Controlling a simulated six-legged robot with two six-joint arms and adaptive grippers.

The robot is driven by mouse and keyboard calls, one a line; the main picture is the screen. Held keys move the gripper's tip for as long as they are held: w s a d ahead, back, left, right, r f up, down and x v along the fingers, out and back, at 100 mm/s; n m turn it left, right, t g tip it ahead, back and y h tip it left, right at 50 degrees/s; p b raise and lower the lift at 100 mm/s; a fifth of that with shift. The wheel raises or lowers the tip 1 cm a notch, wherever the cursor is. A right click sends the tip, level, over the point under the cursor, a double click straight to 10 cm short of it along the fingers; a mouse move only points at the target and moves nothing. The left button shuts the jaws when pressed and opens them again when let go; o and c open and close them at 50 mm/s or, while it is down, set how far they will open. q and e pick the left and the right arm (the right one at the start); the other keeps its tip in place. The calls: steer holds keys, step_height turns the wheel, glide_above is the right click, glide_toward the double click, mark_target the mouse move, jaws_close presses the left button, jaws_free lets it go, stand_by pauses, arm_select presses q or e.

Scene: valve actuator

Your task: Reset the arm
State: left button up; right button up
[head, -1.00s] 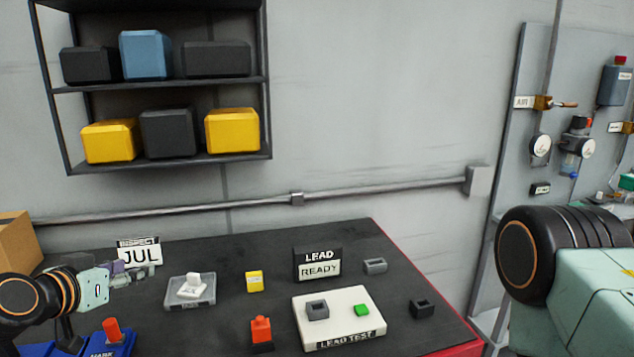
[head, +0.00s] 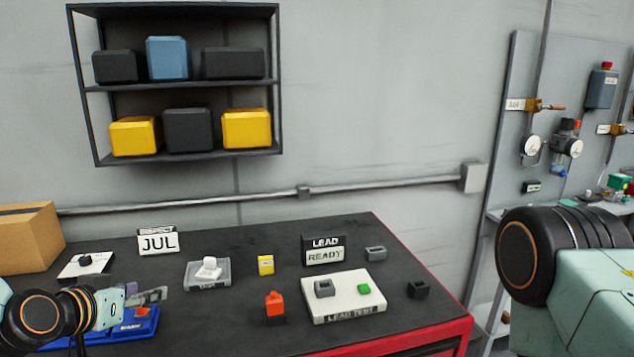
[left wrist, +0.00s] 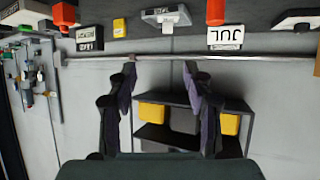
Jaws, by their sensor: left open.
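My left gripper (head: 149,296) is at the lower left of the head view, open and empty, above the blue tray (head: 128,328) on the dark bench. In the left wrist view its two fingers (left wrist: 160,85) stand apart with nothing between them; that view is upside down, with the bench along its top. My own right arm shows as a black and pale green joint at the right of the head view. No right gripper is in view.
The bench (head: 240,330) bears a JUL sign (head: 158,241), a grey switch base (head: 205,275), a yellow block (head: 265,265), an orange-red part (head: 274,305), a white lead test board (head: 345,300) and a READY sign (head: 323,250). A cardboard box (head: 30,240) stands at the left; shelves (head: 180,85) hang behind.

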arm_select(q)
steer(key=s+d+f+g, duration=0.1)
steer(key=f, duration=0.1)
steer(key=s+d+f, duration=0.1)
steer(key=f, duration=0.2)
steer(key=s+d+f+g, duration=0.1)
steer(key=d+f, duration=0.1)
steer(key=f, duration=0.1)
steer(key=shift+s+g, duration=0.1)
steer(key=shift+g, duration=0.2)
steer(key=s+d+f+n+g+y, duration=0.1)
steer(key=s+d+f+g, duration=0.15)
steer(key=s+f, duration=0.65)
steer(key=s+d+f+g, duration=0.2)
steer(key=s+f+g, duration=0.2)
steer(key=s, duration=0.9)
steer(key=s+d+f+n+g+y, duration=0.1)
steer(key=s+d+f+g, duration=0.15)
steer(key=s+f, duration=0.65)
step_height(320, 180, down, 18)
steer(key=s+a+b, duration=0.1)
steer(key=b, duration=1.9)
steer(key=shift+s+r+g+b, duration=0.2)
steer(key=shift+s+g+b, duration=0.1)
steer(key=shift+s, duration=0.1)
arm_select(e)
step_height(320, 180, down, 21)
steer(key=shift+w+d, duration=0.2)
steer(key=shift+w, duration=0.25)
steer(key=shift+r, duration=0.1)
